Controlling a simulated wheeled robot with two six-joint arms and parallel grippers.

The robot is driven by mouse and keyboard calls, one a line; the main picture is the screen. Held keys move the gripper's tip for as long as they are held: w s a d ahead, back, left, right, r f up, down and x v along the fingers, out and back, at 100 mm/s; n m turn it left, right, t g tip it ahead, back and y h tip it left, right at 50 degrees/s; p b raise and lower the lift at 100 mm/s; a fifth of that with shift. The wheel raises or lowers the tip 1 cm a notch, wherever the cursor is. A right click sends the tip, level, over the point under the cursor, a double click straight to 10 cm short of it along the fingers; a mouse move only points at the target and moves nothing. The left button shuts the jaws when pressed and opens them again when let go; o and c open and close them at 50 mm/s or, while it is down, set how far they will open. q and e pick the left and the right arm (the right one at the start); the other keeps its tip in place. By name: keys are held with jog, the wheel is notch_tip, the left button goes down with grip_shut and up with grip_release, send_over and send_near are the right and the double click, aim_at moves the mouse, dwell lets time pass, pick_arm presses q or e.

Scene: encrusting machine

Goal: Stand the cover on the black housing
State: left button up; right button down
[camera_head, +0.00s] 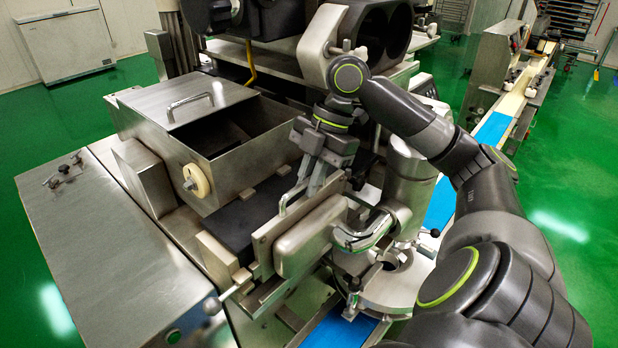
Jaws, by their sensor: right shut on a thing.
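The cover (268,242), a flat metal plate with a loop handle (291,197), is upright at the right front side of the dark block. My right gripper (309,184) points down from above and is shut on the cover at its handle. The black housing is probably the dark, flat-topped block (238,221) in front of the open steel hopper. The cover partly hides this block, and I cannot tell whether the two touch. My left gripper is not in view.
The steel hopper (248,157) with its handled lid (160,112) stands behind the block. A rounded metal body (304,242) sits close in front of the cover. A blue conveyor belt (493,128) runs at right.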

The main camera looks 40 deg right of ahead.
jog(key=shift+f+b, duration=0.65)
jog(key=shift+f, duration=0.6)
jog(key=c, duration=1.4)
grip_release()
jog(key=shift+o, duration=0.4)
jog(key=shift+s, duration=0.1)
jog(key=shift+o, duration=0.7)
jog(key=shift+r, duration=0.15)
